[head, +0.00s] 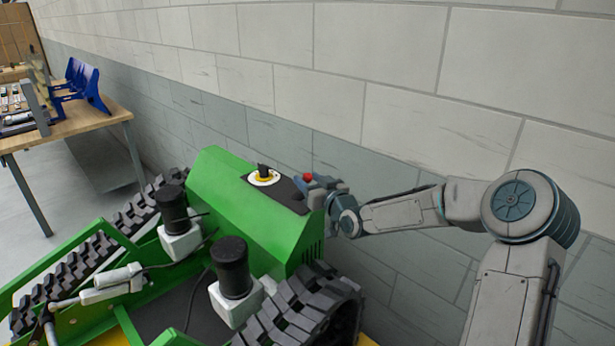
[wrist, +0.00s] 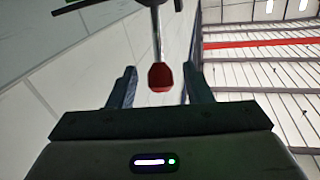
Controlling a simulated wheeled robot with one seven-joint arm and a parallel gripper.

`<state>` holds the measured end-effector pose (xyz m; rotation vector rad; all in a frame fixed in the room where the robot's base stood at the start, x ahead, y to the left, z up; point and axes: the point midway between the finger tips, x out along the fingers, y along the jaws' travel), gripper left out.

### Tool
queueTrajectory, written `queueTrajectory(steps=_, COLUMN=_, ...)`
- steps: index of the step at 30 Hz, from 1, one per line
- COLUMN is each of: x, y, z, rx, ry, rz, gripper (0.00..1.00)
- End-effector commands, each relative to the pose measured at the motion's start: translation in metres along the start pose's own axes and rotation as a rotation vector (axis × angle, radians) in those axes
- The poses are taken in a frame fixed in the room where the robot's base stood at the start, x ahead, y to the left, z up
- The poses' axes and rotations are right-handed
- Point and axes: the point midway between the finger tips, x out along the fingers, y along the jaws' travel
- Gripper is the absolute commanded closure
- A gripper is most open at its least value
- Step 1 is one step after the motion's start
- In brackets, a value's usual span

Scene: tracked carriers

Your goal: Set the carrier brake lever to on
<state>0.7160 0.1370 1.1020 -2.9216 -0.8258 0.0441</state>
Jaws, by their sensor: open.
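The green tracked carrier (head: 240,215) stands against the wall. Its brake lever shows in the wrist view as a thin metal rod (wrist: 157,35) ending in a red knob (wrist: 160,77). In the head view the red knob (head: 308,177) shows at the right end of the carrier's green housing; the rod is hidden there. My gripper (head: 320,184) is at that end, right by the knob. In the wrist view my open gripper (wrist: 160,74) has one finger on each side of the knob, with gaps visible. I cannot tell which setting the lever is in.
A black rotary knob on a yellow ring (head: 264,177) sits on top of the housing. Black-capped posts (head: 233,268) and rubber tracks (head: 305,308) are nearer. The block wall (head: 400,130) runs close behind my arm. A wooden table (head: 75,122) with blue holders stands at far left.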

Motion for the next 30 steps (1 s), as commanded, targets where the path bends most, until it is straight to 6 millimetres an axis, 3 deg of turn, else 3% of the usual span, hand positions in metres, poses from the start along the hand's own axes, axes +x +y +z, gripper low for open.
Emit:
queueTrajectory(steps=6, x=0.014, y=0.0, z=0.0, rx=0.001, ry=-0.001, rz=0.0, gripper=0.55)
queueTrajectory(steps=14, x=0.015, y=0.0, z=0.001, rx=0.001, ry=-0.001, rz=0.001, gripper=0.55)
queueTrajectory(steps=19, x=0.015, y=0.0, z=0.001, rx=0.001, ry=-0.001, rz=0.001, gripper=0.99)
queueTrajectory(steps=26, x=0.016, y=-0.003, z=0.0, rx=-0.001, ry=-0.006, rz=-0.003, gripper=1.0)
queueTrajectory(steps=30, x=0.022, y=-0.015, z=0.0, rx=-0.008, ry=-0.032, rz=-0.017, gripper=1.0)
